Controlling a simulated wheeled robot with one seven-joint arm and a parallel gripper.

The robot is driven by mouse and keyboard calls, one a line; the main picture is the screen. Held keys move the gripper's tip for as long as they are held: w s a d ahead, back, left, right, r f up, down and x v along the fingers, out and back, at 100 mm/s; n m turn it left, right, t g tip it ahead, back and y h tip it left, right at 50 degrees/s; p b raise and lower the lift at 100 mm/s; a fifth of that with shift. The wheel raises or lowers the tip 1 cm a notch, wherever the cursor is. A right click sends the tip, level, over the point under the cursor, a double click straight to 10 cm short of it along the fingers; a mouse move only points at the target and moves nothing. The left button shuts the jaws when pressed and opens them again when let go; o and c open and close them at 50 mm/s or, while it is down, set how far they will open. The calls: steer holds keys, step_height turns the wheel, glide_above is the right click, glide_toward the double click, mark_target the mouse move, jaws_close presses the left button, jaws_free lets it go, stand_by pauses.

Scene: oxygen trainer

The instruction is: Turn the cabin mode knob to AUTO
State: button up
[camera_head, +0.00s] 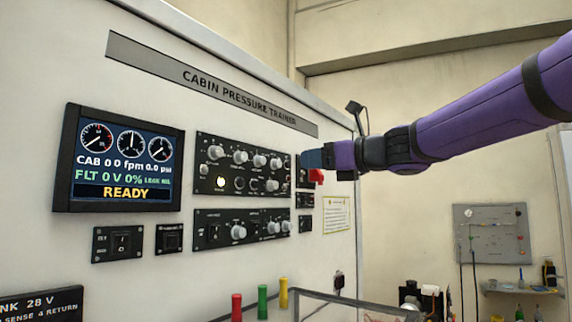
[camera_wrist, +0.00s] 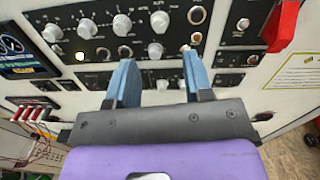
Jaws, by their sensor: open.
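The upper control panel (camera_head: 243,165) carries several pale round knobs and a lit yellow lamp. The lower panel (camera_head: 240,229) carries more knobs. Their small labels are not legible, so I cannot tell which knob is the cabin mode knob. My gripper (camera_head: 311,159) is in front of the panel's right edge in the head view. In the wrist view my gripper (camera_wrist: 158,58) has two blue fingers spread apart with nothing held. A pale knob (camera_wrist: 155,50) of the upper panel appears between the fingertips, and another knob (camera_wrist: 162,84) appears lower between the fingers. Contact is not visible.
A red guard or handle (camera_wrist: 284,24) is just right of the gripper. The display (camera_head: 118,157) reads READY. Red (camera_head: 237,307), green (camera_head: 262,301) and yellow (camera_head: 283,292) posts stand below the panels. A wall board (camera_head: 491,234) is at far right.

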mark_target(280, 164)
steer(key=x, duration=0.8)
steer(key=shift+w+a, duration=0.15)
steer(key=shift+a, duration=0.05)
jaws_close()
